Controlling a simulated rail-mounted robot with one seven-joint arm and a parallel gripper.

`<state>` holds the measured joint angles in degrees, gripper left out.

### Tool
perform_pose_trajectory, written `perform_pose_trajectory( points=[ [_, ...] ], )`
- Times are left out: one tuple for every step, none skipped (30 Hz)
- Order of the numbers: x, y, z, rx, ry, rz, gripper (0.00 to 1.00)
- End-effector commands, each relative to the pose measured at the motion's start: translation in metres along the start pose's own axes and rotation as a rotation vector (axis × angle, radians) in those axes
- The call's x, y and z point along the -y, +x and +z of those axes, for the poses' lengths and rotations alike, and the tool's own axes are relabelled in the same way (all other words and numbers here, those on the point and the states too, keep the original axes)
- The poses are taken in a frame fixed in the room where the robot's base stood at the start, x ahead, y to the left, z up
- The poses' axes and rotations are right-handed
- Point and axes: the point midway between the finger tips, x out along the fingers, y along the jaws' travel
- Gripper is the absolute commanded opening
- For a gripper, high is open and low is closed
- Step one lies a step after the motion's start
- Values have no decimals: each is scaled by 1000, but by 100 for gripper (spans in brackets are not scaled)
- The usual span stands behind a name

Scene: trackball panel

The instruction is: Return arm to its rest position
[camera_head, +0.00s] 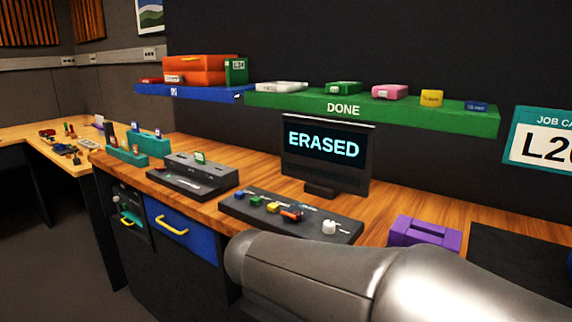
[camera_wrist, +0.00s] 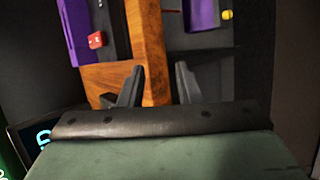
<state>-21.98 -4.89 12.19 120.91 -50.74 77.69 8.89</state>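My arm, a smooth grey metal link (camera_head: 330,275), crosses the lower right of the head view, in front of the desk. My gripper is outside the head view. In the wrist view my gripper (camera_wrist: 157,82) shows two dark fingers standing apart with nothing between them; the desk's wooden edge (camera_wrist: 150,50) lies beyond. The dark control panel (camera_head: 290,222) on the desk carries several coloured controls and a white knob-like piece (camera_head: 329,227). The monitor (camera_head: 325,155) behind it reads "ERASED".
A purple box (camera_head: 424,231) sits right of the panel, near my arm. A black device (camera_head: 192,176) and teal holders (camera_head: 125,154) stand left. A blue drawer (camera_head: 180,230) is below. A green "DONE" shelf (camera_head: 375,112) holds several small items.

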Motion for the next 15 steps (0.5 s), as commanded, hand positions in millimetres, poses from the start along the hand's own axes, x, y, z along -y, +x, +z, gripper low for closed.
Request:
perform_pose_trajectory(
  points=[
    [-17, -8, 32, 32, 41, -107, 31],
    [-15, -6, 45, 45, 69, -176, 31],
    [-12, -5, 63, 58, 111, -266, 31],
    [-9, -6, 75, 66, 147, -332, 31],
    [-6, -8, 87, 73, 188, -397, 31],
    [-2, -11, 100, 79, 244, -480, 31],
    [1, -15, 109, 81, 290, -538, 31],
    [4, -19, 117, 83, 335, -592, 31],
    [7, -24, 125, 82, 396, -657, 31],
    [8, -28, 130, 80, 439, -699, 31],
    [10, -32, 134, 78, 482, -738, 31],
    [12, -36, 139, 75, 531, -782, 31],
    [13, -39, 141, 72, 566, -809, 31],
    [15, -41, 143, 70, 595, -832, 31],
    [16, -44, 144, 67, 629, -857, 31]
  ],
)
